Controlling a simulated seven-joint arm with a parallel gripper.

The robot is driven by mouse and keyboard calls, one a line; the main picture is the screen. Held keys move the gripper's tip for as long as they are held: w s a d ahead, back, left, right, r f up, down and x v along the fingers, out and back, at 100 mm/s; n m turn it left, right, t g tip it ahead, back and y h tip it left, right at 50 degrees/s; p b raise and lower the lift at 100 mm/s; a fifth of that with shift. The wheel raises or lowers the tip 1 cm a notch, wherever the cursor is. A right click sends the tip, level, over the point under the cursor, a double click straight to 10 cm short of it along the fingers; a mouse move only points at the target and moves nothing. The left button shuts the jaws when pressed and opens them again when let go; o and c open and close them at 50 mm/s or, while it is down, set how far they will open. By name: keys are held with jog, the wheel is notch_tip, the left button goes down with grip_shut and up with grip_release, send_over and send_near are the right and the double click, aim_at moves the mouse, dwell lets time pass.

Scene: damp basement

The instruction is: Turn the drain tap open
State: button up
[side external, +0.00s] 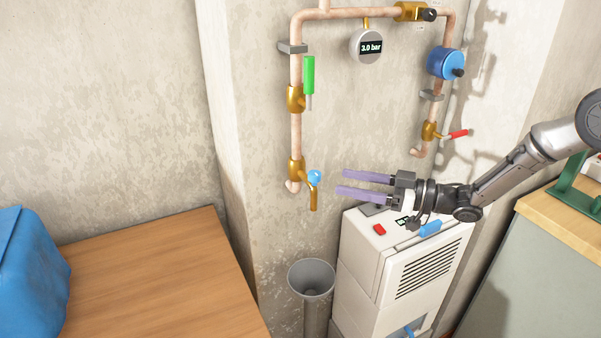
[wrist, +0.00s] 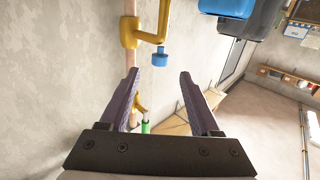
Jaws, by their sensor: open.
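The drain tap is a brass valve (side external: 296,170) low on the left copper pipe, with a light blue knob (side external: 314,177) and a spout pointing down. In the wrist view the blue knob (wrist: 159,57) shows just beyond the fingertips, about midway between them, on a brass arm (wrist: 148,37). My gripper (side external: 341,182) is to the right of the knob in the side view, with its two purple fingers apart, empty and pointing at it. A gap shows between fingertips and knob. In the wrist view the fingers (wrist: 158,73) are spread.
A green-handled valve (side external: 309,75) sits above on the same pipe. A grey funnel (side external: 312,277) stands below the tap. A white machine (side external: 393,255) is under my gripper. A red-lever valve (side external: 458,134) and blue pipe unit (side external: 445,63) are at right. A wooden table (side external: 150,285) is at left.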

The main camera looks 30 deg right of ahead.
aim_at(315, 176)
jog(key=x, duration=1.1)
jog(key=shift+w, duration=0.1)
grip_shut()
